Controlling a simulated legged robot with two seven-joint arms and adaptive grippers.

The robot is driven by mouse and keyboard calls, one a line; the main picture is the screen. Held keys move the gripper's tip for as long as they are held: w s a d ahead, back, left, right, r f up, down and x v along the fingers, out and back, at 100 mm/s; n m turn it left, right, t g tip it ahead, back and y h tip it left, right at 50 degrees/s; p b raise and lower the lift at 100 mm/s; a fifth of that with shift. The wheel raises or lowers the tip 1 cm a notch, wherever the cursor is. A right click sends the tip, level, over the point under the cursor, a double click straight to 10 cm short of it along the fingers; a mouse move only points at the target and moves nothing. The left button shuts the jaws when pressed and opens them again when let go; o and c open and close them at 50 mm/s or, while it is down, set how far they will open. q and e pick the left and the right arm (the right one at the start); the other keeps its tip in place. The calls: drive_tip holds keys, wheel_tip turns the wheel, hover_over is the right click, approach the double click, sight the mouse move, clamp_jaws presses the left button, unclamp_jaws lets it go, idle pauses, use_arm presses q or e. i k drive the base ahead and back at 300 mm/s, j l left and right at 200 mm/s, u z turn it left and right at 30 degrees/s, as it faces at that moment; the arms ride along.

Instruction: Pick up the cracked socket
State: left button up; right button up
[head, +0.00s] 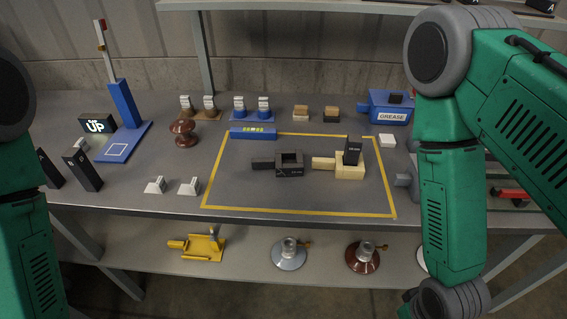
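Two socket-like pieces lie inside the yellow taped rectangle (300,211) on the grey table. The dark socket (290,170) has a square opening, a handle pointing left and faint light marks on its front that could be a crack; the view is too small to be sure. The beige socket (350,171) is to its right, with a handle pointing left and a black block (354,150) standing upright at it. My green arm links show at the left and right edges. Neither of my grippers is in view.
A blue bar (253,133) lies at the rectangle's back left. A brown insulator (183,133), white pieces (155,185) and black blocks (82,170) stand to the left. A blue grease box (388,107) is at the back right. A lower shelf holds a yellow fixture (200,246) and insulators.

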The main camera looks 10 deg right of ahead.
sight(286, 162)
drive_tip(key=i+j+z, duration=0.1)
drive_tip(key=j+z, duration=0.95)
drive_tip(key=j, duration=0.15)
